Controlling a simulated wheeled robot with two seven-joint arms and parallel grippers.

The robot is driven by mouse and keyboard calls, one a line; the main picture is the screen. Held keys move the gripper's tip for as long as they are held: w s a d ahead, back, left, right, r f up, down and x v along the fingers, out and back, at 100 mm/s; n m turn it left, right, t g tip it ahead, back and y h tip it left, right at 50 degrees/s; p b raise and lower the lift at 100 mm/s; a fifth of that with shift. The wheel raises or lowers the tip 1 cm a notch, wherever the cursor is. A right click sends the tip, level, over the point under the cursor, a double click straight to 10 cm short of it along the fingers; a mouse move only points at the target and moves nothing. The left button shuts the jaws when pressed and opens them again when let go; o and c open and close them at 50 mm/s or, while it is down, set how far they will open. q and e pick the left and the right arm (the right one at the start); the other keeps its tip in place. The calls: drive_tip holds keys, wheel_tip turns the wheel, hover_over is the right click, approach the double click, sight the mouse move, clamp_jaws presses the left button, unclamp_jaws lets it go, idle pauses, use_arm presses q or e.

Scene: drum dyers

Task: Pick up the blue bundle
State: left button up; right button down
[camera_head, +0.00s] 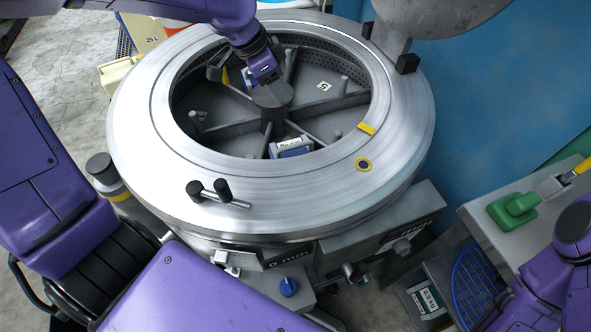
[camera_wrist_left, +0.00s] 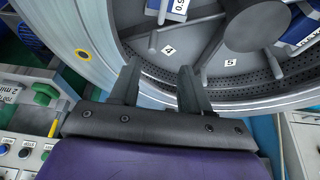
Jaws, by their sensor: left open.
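A blue bundle (camera_head: 290,148) with a white label lies in the near compartment of the open drum; it shows at the top of the left wrist view (camera_wrist_left: 172,8). Another blue bundle (camera_head: 249,80) lies beyond the hub, partly hidden by my left gripper; it appears at the right of the left wrist view (camera_wrist_left: 303,32). My left gripper (camera_wrist_left: 158,72) is open, its fingers apart and empty, over the drum opening; in the head view (camera_head: 272,76) its fingertips are hard to make out. My right gripper is outside the frame.
The steel drum rim (camera_head: 150,150) surrounds the opening. Spokes run out from a thick central hub (camera_head: 272,96). Two black knobs (camera_head: 209,190) stand on the near rim. A counter with a green handle (camera_head: 514,209) is at the right, near my right arm.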

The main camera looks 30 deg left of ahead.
use_arm(q)
drive_tip(key=b, duration=1.1)
approach(294, 145)
drive_tip(key=shift+f, duration=0.45)
drive_tip(key=b+x, duration=0.2)
drive_tip(key=x, duration=0.8)
drive_tip(key=shift+w+d, duration=0.1)
drive_tip(key=shift+w, duration=0.05)
drive_tip(key=shift+c, duration=0.4)
clamp_jaws()
drive_tip(key=shift+r, duration=0.1)
